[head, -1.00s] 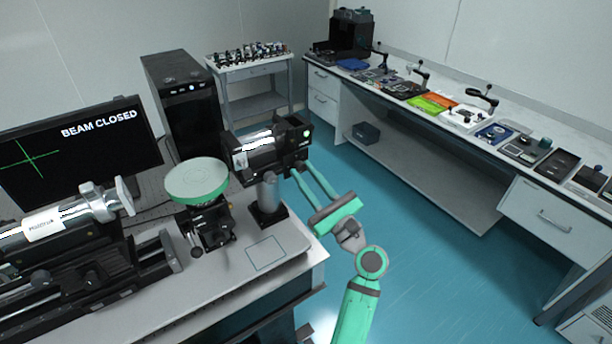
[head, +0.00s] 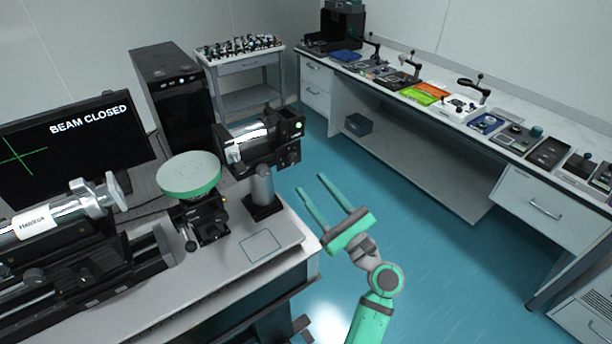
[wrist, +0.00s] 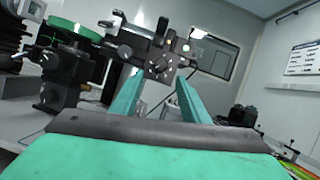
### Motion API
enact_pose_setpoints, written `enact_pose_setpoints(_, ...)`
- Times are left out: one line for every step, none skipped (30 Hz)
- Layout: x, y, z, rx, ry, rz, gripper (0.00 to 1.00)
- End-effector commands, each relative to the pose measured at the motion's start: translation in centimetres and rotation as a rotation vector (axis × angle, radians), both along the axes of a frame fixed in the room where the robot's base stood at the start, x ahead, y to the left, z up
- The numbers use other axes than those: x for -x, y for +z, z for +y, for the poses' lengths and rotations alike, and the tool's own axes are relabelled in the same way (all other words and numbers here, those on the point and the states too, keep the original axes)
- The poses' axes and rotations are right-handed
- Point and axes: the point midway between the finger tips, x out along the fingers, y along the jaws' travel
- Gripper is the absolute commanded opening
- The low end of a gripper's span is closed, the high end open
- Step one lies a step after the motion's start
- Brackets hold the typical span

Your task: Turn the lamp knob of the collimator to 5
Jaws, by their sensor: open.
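A black and silver instrument, which I take to be the collimator (head: 262,143), sits on a post at the right end of the optical table. A green indicator (head: 299,127) and small controls show on its right end. The wrist view shows the black housing (wrist: 150,50) with several round controls ahead of the fingers. I cannot tell which is the lamp knob, and no scale figure is readable. My gripper (head: 310,184) is open and empty, right of and below the instrument, apart from it. Its two fingers (wrist: 160,80) point towards the housing.
A green-rimmed round disc (head: 189,175) on a mount and a silver tube (head: 35,225) stand left on the table. The monitor (head: 70,150) reads BEAM CLOSED. A long bench (head: 420,118) with devices runs along the right. Blue floor (head: 400,240) is clear between.

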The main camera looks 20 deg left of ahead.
Motion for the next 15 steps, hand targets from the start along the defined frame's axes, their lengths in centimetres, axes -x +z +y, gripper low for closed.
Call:
enact_pose_setpoints(0.4, -0.4, -0.8, 0.001, -0.004, 0.001, 0.42)
enact_pose_setpoints(0.6, -0.5, -1.3, 0.000, -0.005, 0.001, 0.42)
enact_pose_setpoints(0.8, -0.7, -1.7, -0.001, -0.005, 0.001, 0.42)
enact_pose_setpoints(1.0, -0.8, -1.9, 0.000, -0.005, 0.000, 0.42)
enact_pose_setpoints(1.1, -0.9, -2.1, 0.000, -0.005, 0.000, 0.42)
enact_pose_setpoints(1.3, -1.0, -2.4, 0.000, -0.006, -0.001, 0.42)
enact_pose_setpoints(1.4, -1.1, -2.6, 0.000, -0.006, -0.001, 0.42)
enact_pose_setpoints(1.5, -1.1, -2.7, 0.000, -0.006, -0.001, 0.42)
enact_pose_setpoints(1.5, -1.2, -2.8, 0.000, -0.006, -0.001, 0.42)
enact_pose_setpoints(1.6, -1.2, -2.9, 0.000, -0.006, -0.001, 0.42)
enact_pose_setpoints(1.6, -1.2, -2.9, 0.000, -0.006, -0.001, 0.42)
enact_pose_setpoints(1.6, -1.2, -2.9, 0.000, -0.005, -0.002, 0.42)
enact_pose_setpoints(1.6, -1.2, -2.9, 0.000, -0.005, -0.002, 0.42)
enact_pose_setpoints(1.6, -1.2, -2.9, 0.000, -0.005, -0.002, 0.42)
enact_pose_setpoints(1.6, -1.2, -2.9, 0.000, -0.005, -0.002, 0.42)
